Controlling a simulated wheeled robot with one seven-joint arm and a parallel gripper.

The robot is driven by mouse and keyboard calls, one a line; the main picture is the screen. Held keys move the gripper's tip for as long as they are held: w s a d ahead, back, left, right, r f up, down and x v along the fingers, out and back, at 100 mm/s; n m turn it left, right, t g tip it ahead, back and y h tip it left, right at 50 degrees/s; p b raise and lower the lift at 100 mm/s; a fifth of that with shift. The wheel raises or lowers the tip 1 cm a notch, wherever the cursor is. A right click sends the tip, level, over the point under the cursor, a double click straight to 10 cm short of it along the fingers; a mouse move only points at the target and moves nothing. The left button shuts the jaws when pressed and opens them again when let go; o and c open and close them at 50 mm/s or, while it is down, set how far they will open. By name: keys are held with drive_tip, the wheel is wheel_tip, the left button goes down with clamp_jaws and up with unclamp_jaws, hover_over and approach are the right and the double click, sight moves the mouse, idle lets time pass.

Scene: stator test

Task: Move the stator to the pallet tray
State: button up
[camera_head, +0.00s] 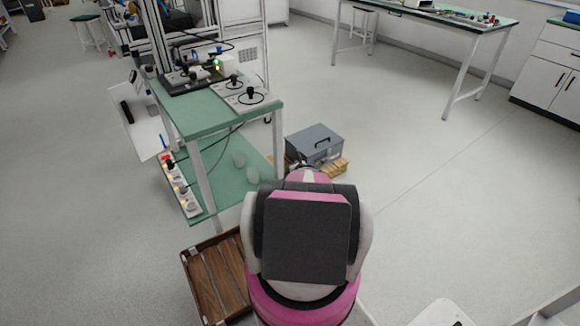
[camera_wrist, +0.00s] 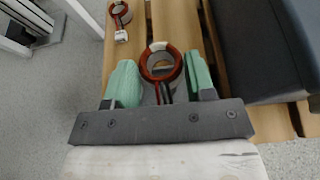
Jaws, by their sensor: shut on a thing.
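A stator (camera_wrist: 147,66), a reddish-brown coil ring with a pale patch on top and dark leads, is between the green fingertips of my gripper (camera_wrist: 160,82) in the wrist view. My gripper is shut on it, over light wooden slats (camera_wrist: 178,12). I cannot tell whether the stator touches the slats. A second, similar stator (camera_wrist: 113,20) with a white tag lies at the top left of the slats. In the head view a brown slatted wooden tray (camera_head: 215,280) lies at lower left; my arm hides my gripper and the held stator there.
A grey toolbox (camera_head: 314,143) sits on a light wooden pallet (camera_head: 338,166); its dark side (camera_wrist: 265,50) is close right of the slats in the wrist view. A green-topped bench (camera_head: 205,118) with devices stands at left. Floor at right is mostly clear.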

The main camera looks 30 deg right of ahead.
drive_tip(key=shift+f, duration=2.2)
drive_tip(key=shift+f, duration=1.35)
drive_tip(key=o, duration=1)
drive_tip(key=shift+o, duration=0.2)
drive_tip(key=shift+s, duration=0.15)
